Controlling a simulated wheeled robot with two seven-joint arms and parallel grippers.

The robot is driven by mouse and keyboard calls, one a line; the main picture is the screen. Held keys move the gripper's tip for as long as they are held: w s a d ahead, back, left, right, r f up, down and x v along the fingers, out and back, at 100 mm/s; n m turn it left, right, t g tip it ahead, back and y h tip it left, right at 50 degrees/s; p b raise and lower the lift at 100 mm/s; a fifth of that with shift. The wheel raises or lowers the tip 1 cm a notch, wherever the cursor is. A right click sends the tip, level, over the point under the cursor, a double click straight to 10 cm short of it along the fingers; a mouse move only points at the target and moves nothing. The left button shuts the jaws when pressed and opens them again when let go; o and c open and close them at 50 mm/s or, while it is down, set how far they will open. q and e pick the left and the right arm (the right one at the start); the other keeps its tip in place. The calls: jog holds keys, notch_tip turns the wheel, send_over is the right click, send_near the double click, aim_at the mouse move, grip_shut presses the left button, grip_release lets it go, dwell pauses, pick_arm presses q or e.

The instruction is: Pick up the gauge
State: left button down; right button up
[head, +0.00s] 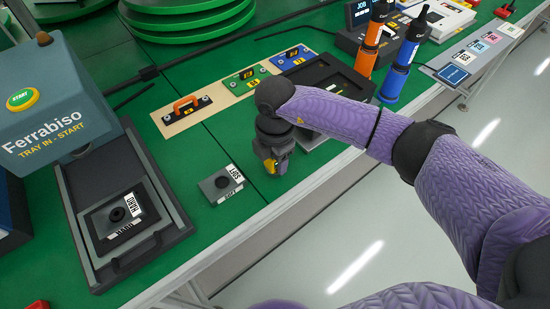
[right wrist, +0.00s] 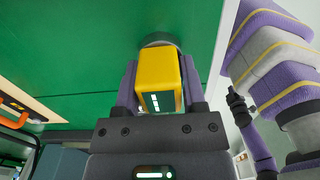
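The gauge is a yellow block with a dark display and white marks, seen in the right wrist view (right wrist: 158,78). My right gripper (right wrist: 160,92) has its two fingers on either side of the gauge, shut on it. A round grey part shows behind the gauge, against the green table; I cannot tell whether it touches. In the head view my right gripper (head: 277,166) points down at the table's front, right of a small grey block (head: 213,190), with a bit of yellow showing. A dark arm end, likely my left gripper (right wrist: 238,105), is small in the right wrist view; its fingers are unclear.
A tray-in station (head: 50,110) with a dark tray (head: 100,238) stands at left. A black tray (head: 345,82), orange bottle (head: 372,42) and blue bottle (head: 398,72) stand beyond my forearm. Green table is clear around the grey block.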

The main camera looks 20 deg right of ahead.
grip_shut()
